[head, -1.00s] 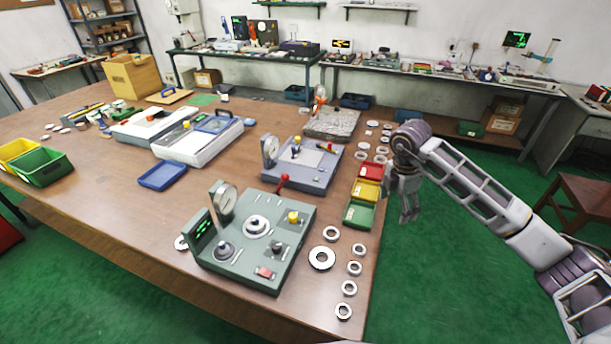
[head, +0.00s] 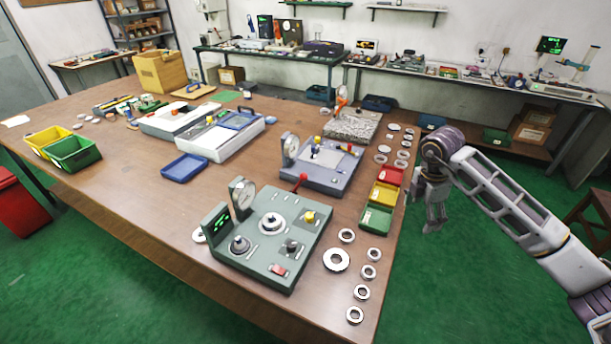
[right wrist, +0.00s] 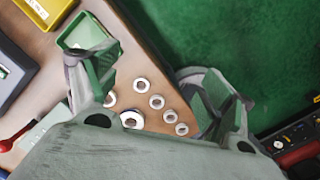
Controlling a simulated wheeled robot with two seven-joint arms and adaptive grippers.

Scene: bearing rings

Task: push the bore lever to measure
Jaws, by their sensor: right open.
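A green-grey measuring device (head: 262,262) stands near the front of the table, with a dial gauge (head: 242,197), a green digital readout and several knobs on top. A lever with a red ball (head: 302,178) rises at its back edge. In the right wrist view a red lever (right wrist: 14,138) shows at the left edge. A ring-shaped part (head: 271,224) sits in the middle of the device's top. My right gripper (head: 434,226) hangs open and empty beyond the table's right edge, right of the green bin. In the right wrist view its fingers (right wrist: 155,95) are spread apart. My left gripper is not in view.
Several loose bearing rings (head: 336,260) lie right of the device. Red, yellow and green bins (head: 376,218) line the right table edge. A blue-grey device (head: 322,178) with its own dial stands behind.

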